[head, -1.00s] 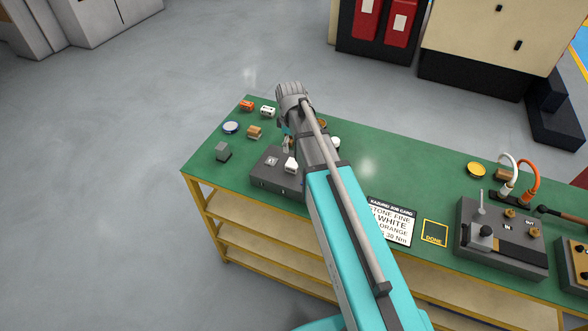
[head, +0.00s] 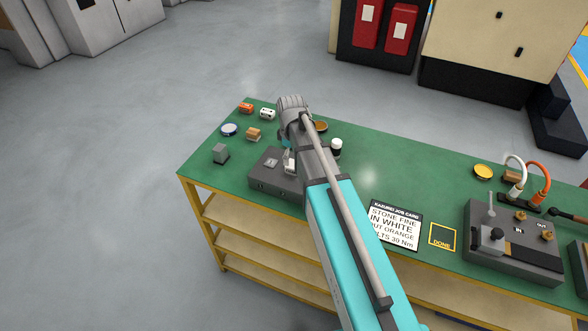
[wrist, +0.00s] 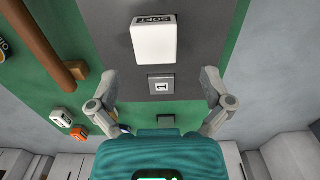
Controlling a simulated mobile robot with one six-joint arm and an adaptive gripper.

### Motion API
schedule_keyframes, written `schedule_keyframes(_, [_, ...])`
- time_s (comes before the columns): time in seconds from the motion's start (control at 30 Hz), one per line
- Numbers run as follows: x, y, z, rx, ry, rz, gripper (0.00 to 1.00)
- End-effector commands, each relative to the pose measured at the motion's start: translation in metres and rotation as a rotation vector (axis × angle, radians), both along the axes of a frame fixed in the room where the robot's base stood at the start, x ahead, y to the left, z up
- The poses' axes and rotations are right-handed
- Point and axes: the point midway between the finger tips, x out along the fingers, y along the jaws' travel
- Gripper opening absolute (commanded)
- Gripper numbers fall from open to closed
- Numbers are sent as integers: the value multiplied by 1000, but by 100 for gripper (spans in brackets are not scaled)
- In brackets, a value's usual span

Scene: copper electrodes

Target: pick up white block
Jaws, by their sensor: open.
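A white block (wrist: 155,43) with a dark end marked SOFT lies on a grey box (wrist: 112,22) in the wrist view. In the head view the white block (head: 290,167) is partly covered by my arm, on top of the grey box (head: 262,187). My gripper (wrist: 159,75) is open, with its two fingers spread wide and nothing between them. In the wrist view the block lies beyond the fingertips, roughly centred between them. I cannot tell the exact height gap.
A smaller white piece (head: 267,113) and an orange piece (head: 246,107) stand at the bench's far left. A grey cube (head: 220,153), wooden block (head: 253,134) and round blue-rimmed tin (head: 229,130) are nearby. A job card (head: 394,224) lies to the right.

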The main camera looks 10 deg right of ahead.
Motion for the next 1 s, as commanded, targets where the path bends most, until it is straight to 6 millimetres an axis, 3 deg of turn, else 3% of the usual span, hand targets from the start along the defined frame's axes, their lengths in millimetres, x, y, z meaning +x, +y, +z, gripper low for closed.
schedule_keyframes(0.37, [0,-1,-3,0,0,-1,100])
schedule_keyframes(1.0, [2,-4,-47,0,0,-1,100])
